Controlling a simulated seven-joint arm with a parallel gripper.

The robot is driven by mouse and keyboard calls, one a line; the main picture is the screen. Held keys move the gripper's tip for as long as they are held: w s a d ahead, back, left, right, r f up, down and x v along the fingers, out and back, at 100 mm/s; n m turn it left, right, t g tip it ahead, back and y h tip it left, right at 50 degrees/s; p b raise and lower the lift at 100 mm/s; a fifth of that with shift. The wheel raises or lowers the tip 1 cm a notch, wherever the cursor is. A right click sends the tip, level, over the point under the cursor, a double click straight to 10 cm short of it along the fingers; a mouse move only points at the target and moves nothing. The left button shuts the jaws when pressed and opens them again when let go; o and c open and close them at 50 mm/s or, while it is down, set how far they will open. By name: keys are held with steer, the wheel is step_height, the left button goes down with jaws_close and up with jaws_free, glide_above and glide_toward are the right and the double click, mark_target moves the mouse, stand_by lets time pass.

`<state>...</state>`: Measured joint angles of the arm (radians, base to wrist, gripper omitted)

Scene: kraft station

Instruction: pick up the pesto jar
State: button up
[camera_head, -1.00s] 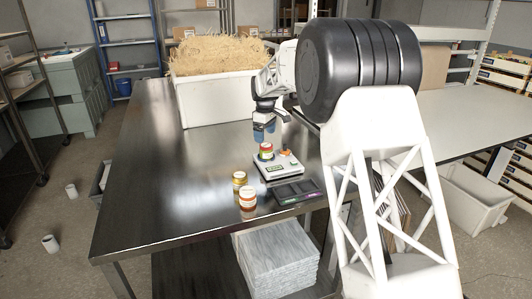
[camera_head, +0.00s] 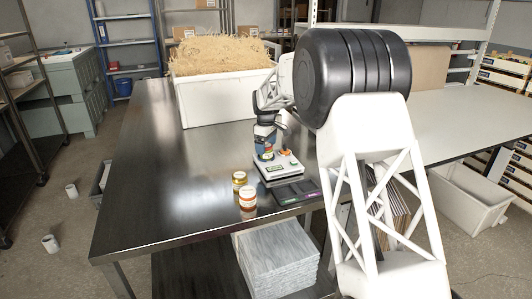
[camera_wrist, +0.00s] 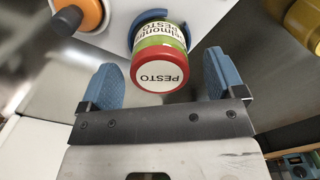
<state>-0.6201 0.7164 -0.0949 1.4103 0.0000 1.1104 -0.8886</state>
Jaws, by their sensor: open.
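The pesto jar (camera_wrist: 160,68) has a red-rimmed white lid marked PESTO and a green and white label. In the wrist view it stands at the blue curved holder (camera_wrist: 150,17) on the white device. My gripper (camera_wrist: 160,80) is open, with one blue finger on each side of the jar and a gap to both. In the head view my gripper (camera_head: 265,141) is low over the jar (camera_head: 265,154), which is partly hidden by the fingers. The jar is on the white device (camera_head: 279,167).
A gold-lidded jar (camera_head: 239,180) and an orange-and-white jar (camera_head: 247,197) stand left of a dark pad (camera_head: 296,192). A white bin of straw (camera_head: 210,100) stands behind. The table's left side is clear.

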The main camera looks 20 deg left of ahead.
steer(key=shift+f, duration=0.85)
steer(key=c, duration=1.1)
